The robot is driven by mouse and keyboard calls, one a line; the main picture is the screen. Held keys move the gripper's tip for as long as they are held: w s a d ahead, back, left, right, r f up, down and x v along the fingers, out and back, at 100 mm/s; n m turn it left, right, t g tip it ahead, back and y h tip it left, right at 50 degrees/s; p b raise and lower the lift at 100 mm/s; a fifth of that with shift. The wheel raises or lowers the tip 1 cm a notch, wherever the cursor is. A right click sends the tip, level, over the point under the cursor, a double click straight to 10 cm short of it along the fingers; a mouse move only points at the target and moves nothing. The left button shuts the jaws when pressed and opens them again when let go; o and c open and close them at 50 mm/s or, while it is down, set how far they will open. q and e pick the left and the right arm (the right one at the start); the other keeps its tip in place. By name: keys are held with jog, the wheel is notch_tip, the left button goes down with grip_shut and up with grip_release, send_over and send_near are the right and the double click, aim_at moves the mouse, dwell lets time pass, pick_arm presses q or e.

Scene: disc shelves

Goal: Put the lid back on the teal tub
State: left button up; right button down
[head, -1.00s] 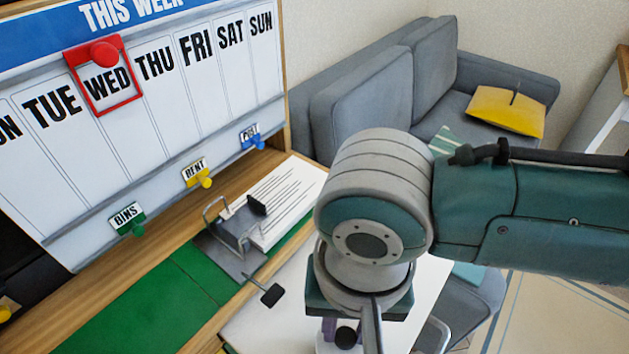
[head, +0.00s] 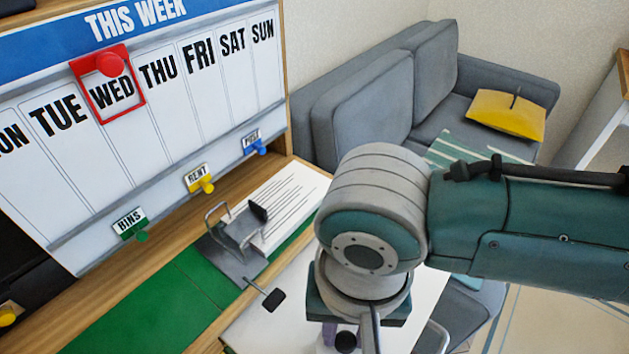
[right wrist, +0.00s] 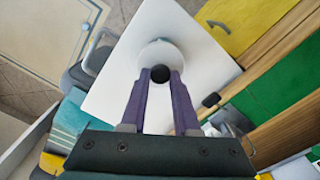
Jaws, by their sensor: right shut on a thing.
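My right gripper (right wrist: 161,76) points down with its purple fingers closed on the black knob of a round white lid (right wrist: 153,54). The lid is over the white table top (right wrist: 120,98) in the right wrist view; I cannot tell its height above it. In the head view the black knob (head: 346,341) shows at the bottom edge below my right wrist, and most of the lid is cut off. I cannot make out the teal tub in any view. My left gripper is out of view.
A week board (head: 180,100) with a red frame on WED stands at the left. Below it are a green mat (head: 135,310) and a grey metal clip holder (head: 235,245) with lined paper (head: 290,200). A grey sofa (head: 370,100) with a yellow cushion (head: 507,117) is behind.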

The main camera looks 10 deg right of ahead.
jog(key=shift+c, duration=0.4)
grip_release()
dwell(0.4)
jog(key=shift+r, duration=0.1)
jog(key=shift+r+p, duration=0.45)
jog(key=shift+p, duration=0.2)
notch_tip(320, 180, up, 6)
jog(key=p, duration=0.7)
jog(key=shift+f, duration=0.1)
jog(key=shift+c, duration=0.4)
